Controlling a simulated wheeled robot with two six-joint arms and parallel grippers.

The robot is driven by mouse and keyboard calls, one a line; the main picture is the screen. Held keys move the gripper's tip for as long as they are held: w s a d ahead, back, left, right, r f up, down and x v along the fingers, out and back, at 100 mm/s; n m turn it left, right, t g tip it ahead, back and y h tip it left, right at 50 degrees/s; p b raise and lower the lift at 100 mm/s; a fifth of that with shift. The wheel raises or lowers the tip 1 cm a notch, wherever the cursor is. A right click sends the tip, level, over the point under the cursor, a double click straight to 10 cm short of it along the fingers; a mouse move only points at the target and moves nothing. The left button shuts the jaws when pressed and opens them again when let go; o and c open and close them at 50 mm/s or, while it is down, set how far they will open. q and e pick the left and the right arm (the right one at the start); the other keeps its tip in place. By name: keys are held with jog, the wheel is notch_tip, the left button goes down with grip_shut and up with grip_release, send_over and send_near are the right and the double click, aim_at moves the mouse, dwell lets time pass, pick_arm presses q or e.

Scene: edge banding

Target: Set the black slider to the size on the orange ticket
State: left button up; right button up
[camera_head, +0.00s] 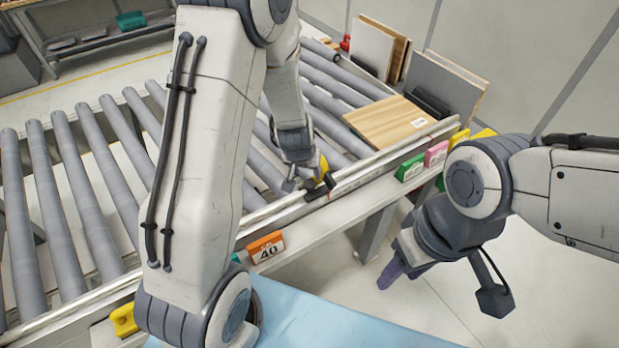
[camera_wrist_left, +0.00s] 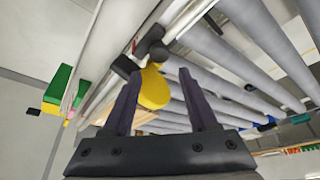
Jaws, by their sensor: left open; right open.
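The orange ticket (camera_head: 267,248) hangs on the front of the rail and reads 40. The black slider (camera_head: 315,194) sits on the rail, with a small red part and a yellow knob (camera_head: 323,166) beside it. My left gripper (camera_head: 303,181) is at the slider, partly hiding it. In the left wrist view, the slider (camera_wrist_left: 150,45) lies just beyond my open left gripper (camera_wrist_left: 160,75), and the yellow knob (camera_wrist_left: 153,90) shows between the fingers. I cannot tell whether they touch it. My right gripper (camera_head: 389,274) is open and empty, away from the rail over the floor.
Green (camera_head: 410,168) and pink (camera_head: 436,153) tickets hang further right along the rail. A wooden board (camera_head: 388,122) lies on the rollers behind it. A blue surface (camera_head: 310,320) is in front. My left arm covers part of the rail. Upright panels stand at the back right.

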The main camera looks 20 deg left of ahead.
aim_at(310, 183)
pick_arm(q)
jog(key=x, duration=0.8)
jog(key=shift+f, duration=0.25)
grip_shut()
dwell(1.0)
